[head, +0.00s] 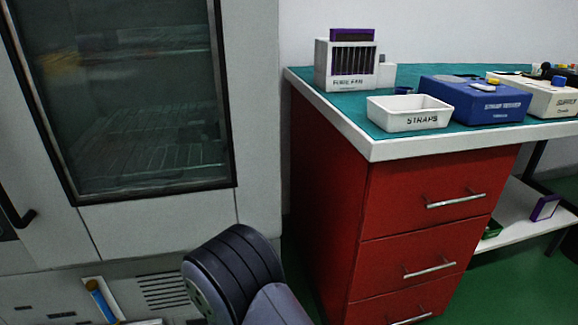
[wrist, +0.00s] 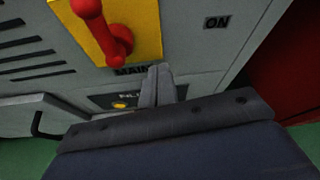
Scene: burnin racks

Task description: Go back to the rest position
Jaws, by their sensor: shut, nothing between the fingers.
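My gripper (wrist: 158,85) shows in the wrist view, its fingers together and empty. It is in front of a grey machine panel, just below a red handle (wrist: 104,30) on a yellow plate (wrist: 140,22). The label "MAIN" is partly hidden behind the fingertips. Whether the fingers touch the panel cannot be told. In the head view my arm shows at the bottom centre, and the gripper itself is out of view.
A grey cabinet (head: 258,120) with a glass door (head: 130,100) stands at the left. A red drawer unit (head: 325,180) stands at the right. On its green top are a white STRAPS tray (head: 408,122), a blue box (head: 470,103) and a white rack (head: 322,62).

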